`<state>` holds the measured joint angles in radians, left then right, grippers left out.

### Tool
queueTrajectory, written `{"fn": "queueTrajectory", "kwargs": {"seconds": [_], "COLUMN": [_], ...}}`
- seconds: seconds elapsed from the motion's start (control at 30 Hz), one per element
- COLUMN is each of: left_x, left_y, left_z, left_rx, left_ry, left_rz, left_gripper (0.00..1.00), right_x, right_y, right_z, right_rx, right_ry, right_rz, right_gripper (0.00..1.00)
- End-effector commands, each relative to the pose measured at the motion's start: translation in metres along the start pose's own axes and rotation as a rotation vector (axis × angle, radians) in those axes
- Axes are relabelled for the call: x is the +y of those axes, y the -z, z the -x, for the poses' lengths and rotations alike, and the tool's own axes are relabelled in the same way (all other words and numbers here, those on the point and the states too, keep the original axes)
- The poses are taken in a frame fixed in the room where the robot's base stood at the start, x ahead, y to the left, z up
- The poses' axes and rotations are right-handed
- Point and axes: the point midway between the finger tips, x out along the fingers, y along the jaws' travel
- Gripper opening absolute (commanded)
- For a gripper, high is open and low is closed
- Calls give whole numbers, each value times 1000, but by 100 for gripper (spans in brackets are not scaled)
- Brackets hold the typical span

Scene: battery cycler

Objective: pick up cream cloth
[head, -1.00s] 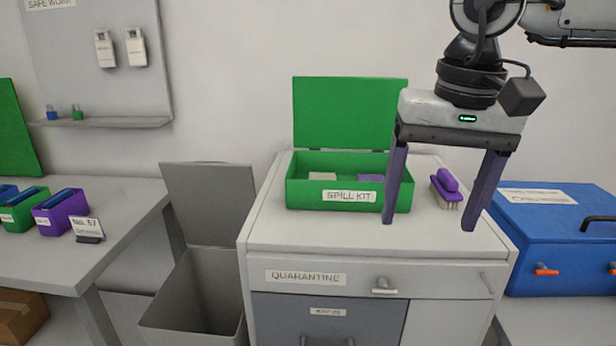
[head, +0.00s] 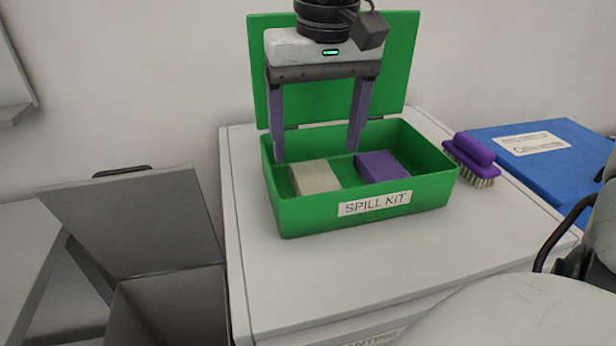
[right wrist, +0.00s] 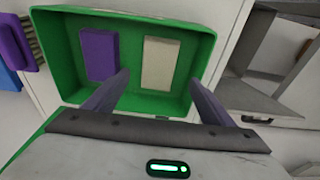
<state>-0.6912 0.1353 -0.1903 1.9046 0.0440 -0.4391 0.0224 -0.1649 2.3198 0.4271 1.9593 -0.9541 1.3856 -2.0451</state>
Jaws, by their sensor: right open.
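The cream cloth (head: 315,177) is a folded block lying in the left part of the open green spill kit box (head: 300,216). A purple cloth (head: 381,167) lies to its right in the same box. My right gripper (head: 318,157) is open and empty, fingers pointing down over the back of the box, behind and above the cream cloth. In the right wrist view the cream cloth (right wrist: 160,63) lies beyond the fingertips, roughly between their lines, and the purple cloth (right wrist: 100,54) is to its left. My left gripper is not in view.
The box's green lid (head: 400,60) stands raised behind it. A purple brush (head: 472,158) sits right of the box on the white cabinet top (head: 300,285). A blue case (head: 560,165) is farther right. A grey bin (head: 165,300) with its lid up stands left.

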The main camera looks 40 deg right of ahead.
Motion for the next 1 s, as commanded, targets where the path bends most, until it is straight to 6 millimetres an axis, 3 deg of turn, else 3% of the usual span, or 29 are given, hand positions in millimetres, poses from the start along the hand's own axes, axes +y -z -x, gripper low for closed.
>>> {"fn": "queueTrajectory", "kwargs": {"seconds": [0.23,0.5,0.8,1.0], "left_x": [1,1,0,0], "left_y": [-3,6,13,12], "left_z": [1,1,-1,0], "left_rx": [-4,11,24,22], "left_ry": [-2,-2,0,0], "left_rz": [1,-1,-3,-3], "left_gripper": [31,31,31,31], "right_x": [1,3,3,3], "right_y": [-1,-2,-2,-2], "right_z": [-21,-60,-65,-64], "right_rx": [-3,-3,0,0], "right_ry": [0,0,1,1], "right_rz": [0,-1,-1,-1], "right_gripper": [77,77,77,44]}}
